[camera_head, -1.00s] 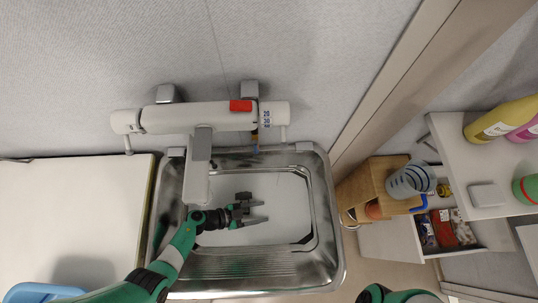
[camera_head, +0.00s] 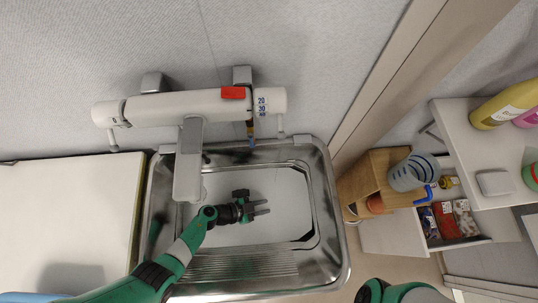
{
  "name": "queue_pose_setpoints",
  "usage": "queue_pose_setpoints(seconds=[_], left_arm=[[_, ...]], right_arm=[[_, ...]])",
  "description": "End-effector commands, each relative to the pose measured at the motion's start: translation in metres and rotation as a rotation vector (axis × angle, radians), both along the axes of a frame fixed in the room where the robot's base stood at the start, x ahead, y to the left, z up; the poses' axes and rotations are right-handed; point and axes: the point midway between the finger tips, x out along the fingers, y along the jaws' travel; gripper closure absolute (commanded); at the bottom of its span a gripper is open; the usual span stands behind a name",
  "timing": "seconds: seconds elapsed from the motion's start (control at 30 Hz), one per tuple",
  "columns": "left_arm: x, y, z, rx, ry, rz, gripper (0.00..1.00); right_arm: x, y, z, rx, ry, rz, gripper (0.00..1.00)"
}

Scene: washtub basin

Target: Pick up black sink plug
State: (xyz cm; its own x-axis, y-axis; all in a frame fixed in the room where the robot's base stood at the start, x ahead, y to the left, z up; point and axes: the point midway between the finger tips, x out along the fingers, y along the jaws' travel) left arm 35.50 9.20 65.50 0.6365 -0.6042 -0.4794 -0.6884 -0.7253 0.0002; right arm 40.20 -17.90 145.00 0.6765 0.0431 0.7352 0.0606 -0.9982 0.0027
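My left gripper (camera_head: 267,206) reaches over the metal sink basin (camera_head: 250,265), above its white floor. Its two grey fingers point right with a narrow gap between them, and I see nothing held in the gap. I cannot make out the black sink plug clearly. A small dark piece (camera_head: 206,158) shows beside the tap spout, but I cannot tell what it is. My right gripper is not in view; only part of my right arm shows at the bottom edge.
A white mixer tap (camera_head: 185,108) spans the basin's back, its spout (camera_head: 188,165) hanging over the left side. A white counter (camera_head: 70,220) adjoins on the left. A wooden box (camera_head: 365,185), clear cup (camera_head: 412,173) and open drawer (camera_head: 480,235) stand right.

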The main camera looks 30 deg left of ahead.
Motion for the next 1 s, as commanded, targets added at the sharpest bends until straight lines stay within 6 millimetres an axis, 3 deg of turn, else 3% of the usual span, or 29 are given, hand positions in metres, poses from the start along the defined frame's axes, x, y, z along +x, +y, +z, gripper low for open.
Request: queue_pose_setpoints(seconds=[0.37,0.57,0.77,1.0], left_arm=[[0.000,0.000,0.000,0.000,0.000,0.000,1.00],[0.000,0.000,0.014,0.001,-0.001,0.000,1.00],[0.000,0.000,0.055,0.000,-0.001,0.000,1.00],[0.000,0.000,0.130,0.001,-0.002,0.000,1.00]], right_arm=[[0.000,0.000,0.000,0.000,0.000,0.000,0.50],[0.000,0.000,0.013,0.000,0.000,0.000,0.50],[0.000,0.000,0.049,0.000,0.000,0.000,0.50],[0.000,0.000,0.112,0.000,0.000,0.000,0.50]])
